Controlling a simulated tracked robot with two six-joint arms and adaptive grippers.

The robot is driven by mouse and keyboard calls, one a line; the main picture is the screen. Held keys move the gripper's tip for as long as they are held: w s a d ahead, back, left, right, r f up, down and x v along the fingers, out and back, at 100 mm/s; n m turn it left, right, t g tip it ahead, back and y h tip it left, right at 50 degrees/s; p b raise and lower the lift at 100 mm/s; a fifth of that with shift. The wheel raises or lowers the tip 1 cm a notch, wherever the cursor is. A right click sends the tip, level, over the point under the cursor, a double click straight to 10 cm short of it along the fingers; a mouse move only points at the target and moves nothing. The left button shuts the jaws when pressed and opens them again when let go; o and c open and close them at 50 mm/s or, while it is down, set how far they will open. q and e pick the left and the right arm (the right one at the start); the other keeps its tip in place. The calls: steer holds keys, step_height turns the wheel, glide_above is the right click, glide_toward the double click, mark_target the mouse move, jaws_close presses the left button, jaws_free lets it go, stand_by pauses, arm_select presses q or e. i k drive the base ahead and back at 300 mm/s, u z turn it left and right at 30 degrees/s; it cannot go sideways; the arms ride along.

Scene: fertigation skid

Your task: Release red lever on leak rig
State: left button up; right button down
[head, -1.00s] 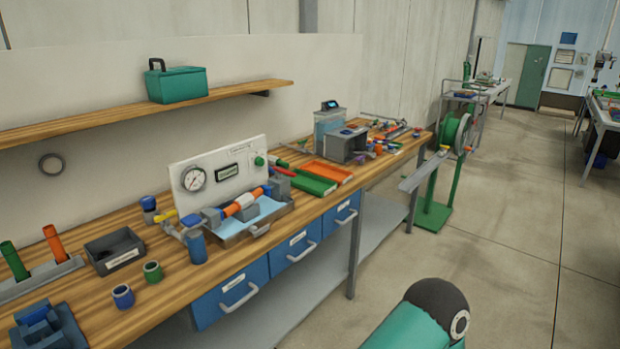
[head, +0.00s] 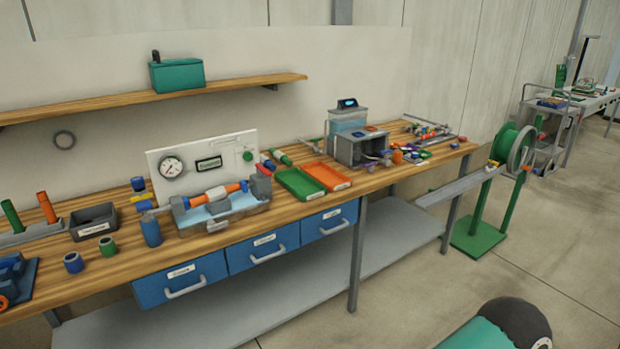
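The leak rig (head: 201,150) stands on the wooden bench, left of centre. It has a white panel with a round gauge (head: 171,167), and a pipe run with orange and white sections (head: 215,195) over a shallow tray (head: 222,221). A small red piece (head: 268,163) shows by the panel's right end. It may be the red lever, but it is too small to tell whether it belongs to the rig. A yellow piece (head: 141,197) is at the rig's left end. Neither of my grippers is in view; only a teal and black part of mine shows at the bottom right.
The wooden bench (head: 110,262) has blue drawers (head: 263,249) below. Green (head: 299,184) and orange (head: 326,176) trays lie right of the rig; a dark bin (head: 93,222) and loose fittings lie left. A green reel stand (head: 483,215) stands beyond the bench's right end. Floor in front is clear.

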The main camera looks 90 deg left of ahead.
mark_target(261, 169)
steer(key=z, duration=0.25)
steer(key=i, duration=0.4)
steer(key=u, duration=2.75)
steer(key=i, duration=0.2)
steer(key=u, duration=1.25)
steer(key=k, duration=0.7)
steer(key=u, duration=0.4)
steer(key=i, duration=1.6)
steer(key=z, duration=0.3)
